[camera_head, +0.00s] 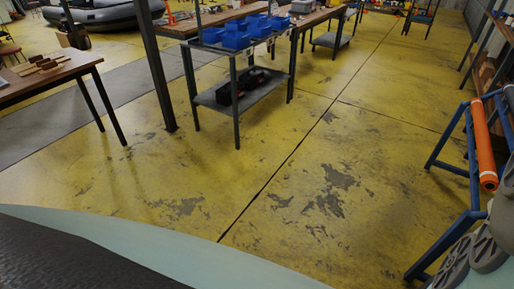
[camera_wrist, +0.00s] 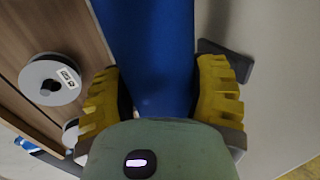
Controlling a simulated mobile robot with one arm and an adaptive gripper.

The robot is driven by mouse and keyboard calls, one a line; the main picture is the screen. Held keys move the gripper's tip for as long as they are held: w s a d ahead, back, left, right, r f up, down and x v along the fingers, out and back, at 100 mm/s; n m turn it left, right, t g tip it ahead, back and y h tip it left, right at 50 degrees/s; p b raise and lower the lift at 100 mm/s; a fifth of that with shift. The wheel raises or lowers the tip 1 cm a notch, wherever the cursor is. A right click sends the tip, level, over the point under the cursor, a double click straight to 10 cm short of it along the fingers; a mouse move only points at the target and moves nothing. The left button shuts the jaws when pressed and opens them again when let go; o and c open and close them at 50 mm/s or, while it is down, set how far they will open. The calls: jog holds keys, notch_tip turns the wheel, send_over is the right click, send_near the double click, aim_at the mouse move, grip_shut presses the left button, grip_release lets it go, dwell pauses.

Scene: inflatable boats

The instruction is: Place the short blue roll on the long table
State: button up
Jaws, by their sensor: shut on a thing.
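My gripper (camera_wrist: 157,90), with yellow ridged fingers, is shut on a blue roll (camera_wrist: 150,40) in the wrist view. The roll runs up between the fingers and leaves the top of the picture, so its far end is hidden. Neither the gripper nor the roll shows in the head view. A wooden-topped table (camera_head: 40,82) stands at the left in the head view. Another wooden-topped table (camera_head: 208,20) stands farther back in the middle. I cannot tell which of them is the long table.
A metal cart (camera_head: 238,95) with blue bins (camera_head: 236,38) stands before the back table. A blue rack (camera_head: 446,168) with an orange roll (camera_head: 482,145) is at right. Yellow floor (camera_head: 300,180) between is clear. A grey spool (camera_wrist: 50,80) sits by brown wood in the wrist view.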

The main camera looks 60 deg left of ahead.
jog(key=s+d+p, duration=0.1)
jog(key=s+d, duration=0.1)
jog(key=s+d+p, duration=0.1)
jog(key=s+d, duration=0.1)
jog(key=s, duration=0.1)
jog(key=s+d+p, duration=0.1)
jog(key=s+d, duration=0.1)
jog(key=s, duration=0.1)
jog(key=shift+s+f, duration=0.1)
jog(key=shift+f, duration=0.2)
jog(key=shift+s+d+f+p, duration=0.3)
jog(key=shift+s+d, duration=0.3)
jog(key=shift+s, duration=0.2)
jog(key=shift+w+f, duration=0.1)
jog(key=shift+f, duration=1.5)
jog(key=shift+f+b, duration=0.15)
jog(key=shift+b, duration=0.15)
jog(key=o, duration=1.3)
jog(key=shift+v, duration=2.15)
jog(key=shift+b+v, duration=0.7)
jog(key=shift+v, duration=3.25)
